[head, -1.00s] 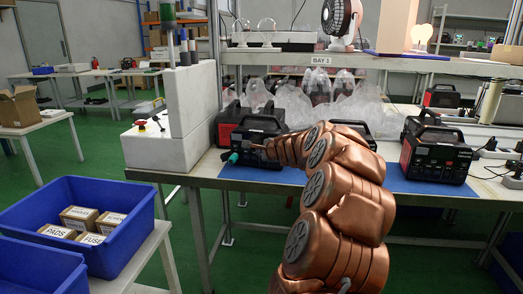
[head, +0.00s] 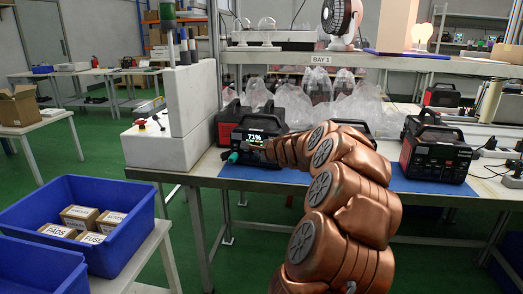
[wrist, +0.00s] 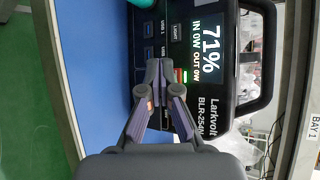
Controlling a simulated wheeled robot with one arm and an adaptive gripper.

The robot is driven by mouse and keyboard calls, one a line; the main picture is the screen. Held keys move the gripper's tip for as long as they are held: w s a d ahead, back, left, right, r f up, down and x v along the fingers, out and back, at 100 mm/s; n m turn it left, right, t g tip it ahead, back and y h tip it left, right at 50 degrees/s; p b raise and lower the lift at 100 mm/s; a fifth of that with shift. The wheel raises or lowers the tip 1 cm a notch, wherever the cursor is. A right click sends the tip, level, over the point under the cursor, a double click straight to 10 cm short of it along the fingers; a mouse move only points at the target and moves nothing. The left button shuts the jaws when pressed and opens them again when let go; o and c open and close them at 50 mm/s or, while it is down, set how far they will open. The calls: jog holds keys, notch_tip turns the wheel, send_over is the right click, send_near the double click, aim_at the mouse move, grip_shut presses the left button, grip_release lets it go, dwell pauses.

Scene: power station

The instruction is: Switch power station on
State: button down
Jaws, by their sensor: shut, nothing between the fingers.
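A black power station (head: 240,118) with a handle stands on the left of the workbench. Its screen (head: 256,138) is lit and reads 71%. In the wrist view the same power station (wrist: 225,118) appears sideways, and its screen (wrist: 208,48) reads 71%, IN 0W, OUT 0W. My gripper (wrist: 159,68) is shut and empty, with its fingertips at the front panel beside a small orange button (wrist: 179,75) and a small green light. I cannot tell whether the fingertips touch the panel. In the head view my copper arm hides part of the power station's right side.
Another power station (head: 436,148) stands at the right on a blue mat (head: 420,188). A third is mostly hidden behind my arm. A white block (head: 160,148) with a red button (head: 139,124) stands left. A shelf (head: 385,64) runs above the bench.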

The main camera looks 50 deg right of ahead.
jog(key=shift+s+a, duration=0.1)
dwell(0.3)
jog(key=shift+s+a+r, duration=0.15)
jog(key=shift+s+a, duration=0.25)
jog(key=shift+a, duration=0.25)
jog(key=shift+s+a+b, duration=0.25)
jog(key=shift+a+b, duration=0.1)
jog(key=shift+a, duration=0.35)
jog(key=shift+s+a, duration=0.4)
jog(key=shift+a, duration=0.25)
jog(key=shift+s+a, duration=0.35)
jog(key=shift+a, duration=0.25)
jog(key=shift+a, duration=0.1)
